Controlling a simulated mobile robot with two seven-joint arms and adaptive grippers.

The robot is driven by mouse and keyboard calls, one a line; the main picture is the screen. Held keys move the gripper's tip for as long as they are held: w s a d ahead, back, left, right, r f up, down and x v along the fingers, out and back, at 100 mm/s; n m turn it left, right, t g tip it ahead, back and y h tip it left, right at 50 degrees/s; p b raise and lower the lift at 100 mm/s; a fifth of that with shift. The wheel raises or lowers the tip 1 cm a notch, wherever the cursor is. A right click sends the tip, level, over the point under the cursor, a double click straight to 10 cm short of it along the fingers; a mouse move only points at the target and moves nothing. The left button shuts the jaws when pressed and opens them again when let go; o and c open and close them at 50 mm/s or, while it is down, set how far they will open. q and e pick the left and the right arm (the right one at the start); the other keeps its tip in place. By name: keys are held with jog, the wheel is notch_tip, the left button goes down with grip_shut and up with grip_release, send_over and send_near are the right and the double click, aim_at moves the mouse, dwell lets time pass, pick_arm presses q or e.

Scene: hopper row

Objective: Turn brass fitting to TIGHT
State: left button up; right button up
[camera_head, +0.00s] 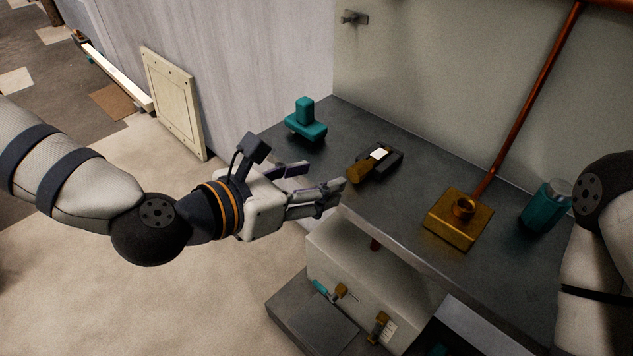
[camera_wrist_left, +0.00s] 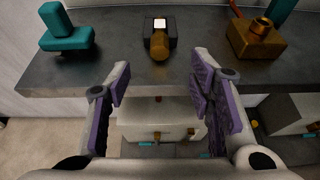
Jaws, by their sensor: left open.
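A brass fitting (camera_head: 358,173) sticks out of the front of a small dark block (camera_head: 390,165) with a white label, on the grey counter (camera_head: 400,208). The fitting also shows in the left wrist view (camera_wrist_left: 159,46), roughly centred beyond the fingers. Any words on the label are too small to read. My left gripper (camera_head: 322,186) is open and empty at the counter's front edge, its fingers pointing toward the fitting and apart from it. In the left wrist view, its purple-padded fingers (camera_wrist_left: 162,78) are spread wide. My right gripper is out of view.
A teal T-shaped piece (camera_head: 306,122) stands left of the fitting. To the right are a square brass block (camera_head: 452,225) with a copper pipe (camera_head: 525,105) and a teal jar (camera_head: 545,208). A pale box (camera_head: 352,268) with small fittings sits below the counter.

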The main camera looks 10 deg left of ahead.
aim_at(354, 170)
pick_arm(q)
jog(key=b+x, duration=0.1)
jog(key=x, duration=1.1)
jog(key=shift+f, duration=0.15)
jog(key=shift+s+a, duration=0.1)
jog(key=shift+c, duration=0.5)
grip_shut()
